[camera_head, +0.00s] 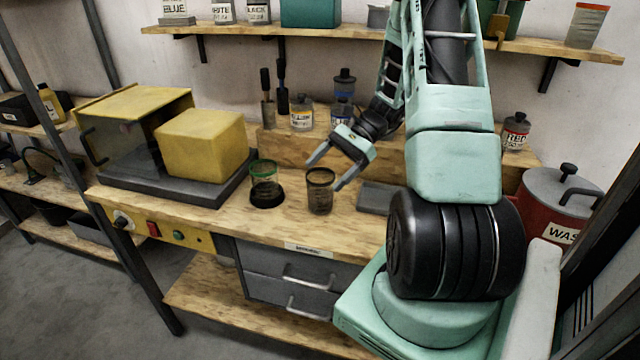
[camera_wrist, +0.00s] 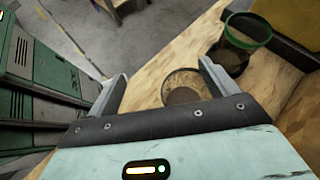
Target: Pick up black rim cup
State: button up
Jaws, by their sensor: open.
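The black rim cup (camera_head: 320,190) stands upright on the wooden workbench, brownish and see-through, with a dark rim. In the wrist view the cup (camera_wrist: 184,88) shows from above between my fingers, nearer the right one. My gripper (camera_head: 326,171) is open and empty. In the head view its fingers are above and beside the cup's rim, one to the left and one to the right. I cannot tell whether a finger touches it. In the wrist view my gripper (camera_wrist: 160,82) has its fingers wide apart.
A green rim cup (camera_head: 264,180) stands on a dark round base just left. A yellow block machine (camera_head: 203,143) is further left. A grey tray (camera_head: 376,198) lies right of the cup. Jars and tools stand behind, and a red waste pot (camera_head: 560,195) is at the right.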

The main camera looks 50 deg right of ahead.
aim_at(323, 190)
jog(key=s+d+f+m+t+h+p, duration=0.1)
jog(key=s+d+m+t, duration=0.25)
jog(key=d, duration=0.25)
jog(key=s+d+m+t+p, duration=0.1)
jog(key=s+d+m+t, duration=0.15)
jog(key=s+d, duration=0.3)
jog(key=shift+m, duration=0.4)
jog(key=b+x, duration=0.1)
jog(key=x, duration=0.3)
jog(key=b+x, duration=0.2)
jog(key=x, duration=0.2)
jog(key=d+f+b+x, duration=0.1)
jog(key=b+x, duration=0.1)
jog(key=x, duration=0.2)
jog(key=shift+w+d, duration=0.15)
jog(key=shift+w, duration=0.15)
jog(key=b+x, duration=0.1)
jog(key=x, duration=0.1)
jog(key=f+b+x, duration=0.1)
jog(key=x, duration=0.1)
jog(key=shift+w+b, duration=0.15)
jog(key=shift+b, duration=0.15)
jog(key=shift+w+a, duration=0.25)
jog(key=shift+a, duration=0.1)
jog(key=c, duration=1.2)
